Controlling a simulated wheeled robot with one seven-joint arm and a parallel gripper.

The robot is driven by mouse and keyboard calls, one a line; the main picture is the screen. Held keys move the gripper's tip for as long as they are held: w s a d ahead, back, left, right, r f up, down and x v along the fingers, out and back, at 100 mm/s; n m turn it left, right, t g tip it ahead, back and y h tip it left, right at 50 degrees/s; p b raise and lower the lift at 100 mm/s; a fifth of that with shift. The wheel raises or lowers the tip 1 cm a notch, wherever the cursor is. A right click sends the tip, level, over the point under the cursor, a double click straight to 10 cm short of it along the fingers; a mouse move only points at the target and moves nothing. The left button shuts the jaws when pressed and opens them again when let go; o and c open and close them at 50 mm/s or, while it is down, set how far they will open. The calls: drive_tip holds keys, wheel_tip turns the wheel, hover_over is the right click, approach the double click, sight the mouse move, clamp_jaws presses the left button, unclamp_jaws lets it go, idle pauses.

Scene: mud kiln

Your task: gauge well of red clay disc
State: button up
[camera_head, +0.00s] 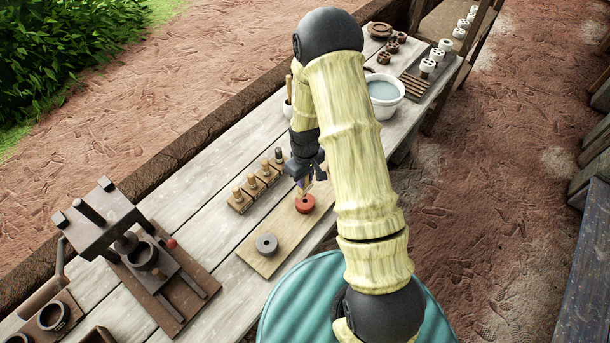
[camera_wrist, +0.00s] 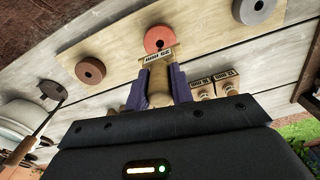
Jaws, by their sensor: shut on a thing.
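The red clay disc (camera_head: 305,203), with a dark well in its middle, lies on the pale board (camera_head: 249,262). It also shows in the wrist view (camera_wrist: 158,36). My gripper (camera_head: 303,182) is just above the disc. In the wrist view my gripper (camera_wrist: 159,78) is shut on a wooden gauge (camera_wrist: 159,88) with a printed label at its end. The gauge's labelled end overlaps the disc's near edge in that view. I cannot tell whether it touches the disc. Several other gauges (camera_head: 253,183) stand in a row left of the board.
A grey disc (camera_head: 266,244) and a brown disc (camera_wrist: 90,70) lie on the same board, either side of the red one. A dark press (camera_head: 140,255) stands at left. A white water bowl (camera_head: 384,96) and several small clay pieces are at the table's far end.

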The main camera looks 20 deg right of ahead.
sight(305, 188)
drive_tip(key=shift+f+b, duration=0.95)
drive_tip(key=shift+f, duration=0.65)
drive_tip(key=shift+f+b, duration=1.2)
drive_tip(key=shift+f, duration=0.25)
idle(2.0)
drive_tip(key=o, duration=1)
drive_tip(key=shift+r, duration=0.1)
wheel_tip(305, 188, up, 17)
drive_tip(key=b, duration=0.3)
drive_tip(key=shift+r, duration=0.15)
